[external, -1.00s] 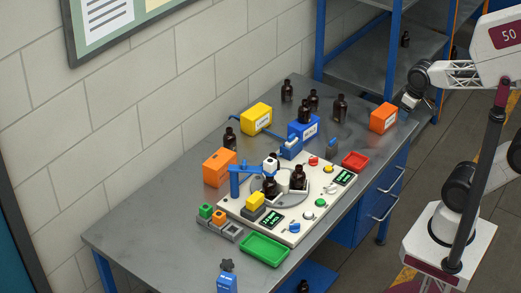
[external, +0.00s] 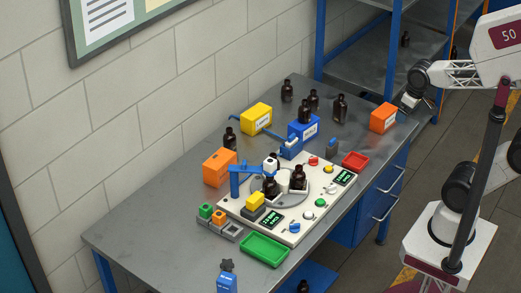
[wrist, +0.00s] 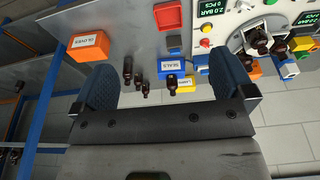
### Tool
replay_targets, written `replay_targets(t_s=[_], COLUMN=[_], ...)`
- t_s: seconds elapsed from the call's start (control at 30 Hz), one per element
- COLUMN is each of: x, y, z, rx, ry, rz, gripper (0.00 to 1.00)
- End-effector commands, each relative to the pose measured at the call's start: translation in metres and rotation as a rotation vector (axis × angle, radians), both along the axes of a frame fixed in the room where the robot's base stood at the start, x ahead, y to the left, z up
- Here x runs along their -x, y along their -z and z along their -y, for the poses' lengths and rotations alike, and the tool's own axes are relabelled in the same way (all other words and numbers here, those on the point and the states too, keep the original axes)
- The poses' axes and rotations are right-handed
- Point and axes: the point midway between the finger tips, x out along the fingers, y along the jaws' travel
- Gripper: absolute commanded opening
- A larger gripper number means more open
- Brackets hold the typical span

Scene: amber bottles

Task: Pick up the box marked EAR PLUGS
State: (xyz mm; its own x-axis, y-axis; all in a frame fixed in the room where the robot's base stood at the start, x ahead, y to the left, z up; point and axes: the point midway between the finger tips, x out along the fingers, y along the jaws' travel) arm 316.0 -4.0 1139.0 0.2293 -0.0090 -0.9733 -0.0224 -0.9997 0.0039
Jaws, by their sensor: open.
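I cannot read EAR PLUGS on any box. An orange box (external: 383,117) with a white label stands at the right end of the bench; in the wrist view its label on the orange box (wrist: 88,46) seems to read GLOVES. A blue box (external: 303,134) reads SEALS in the wrist view, and a yellow box (external: 256,118) seems to read LABELS. Another orange box (external: 220,167) stands at the left by the machine, with no readable label. My gripper (wrist: 153,82) is open and empty; it also shows in the external view (external: 418,103), beyond the bench's right end.
Several amber bottles (external: 340,108) stand among the boxes at the back. A machine panel (external: 322,197) with buttons, displays and a turntable holding bottles fills the middle. A green tray (external: 264,250) and a red tray (external: 355,160) lie beside it. The bench's front left (external: 150,235) is bare.

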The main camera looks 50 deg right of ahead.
Motion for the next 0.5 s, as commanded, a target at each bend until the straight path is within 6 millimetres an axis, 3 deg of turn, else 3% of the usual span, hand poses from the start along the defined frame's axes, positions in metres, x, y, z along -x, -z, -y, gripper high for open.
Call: replay_targets(t_s=[0.27, 0.5], x=[-0.02, -0.062], y=[-0.005, -0.013], z=[-0.008, -0.026], rx=[-0.05, -0.153], ry=[0.043, 0.136], rz=[-0.028, -0.084], gripper=[1.0, 1.0])
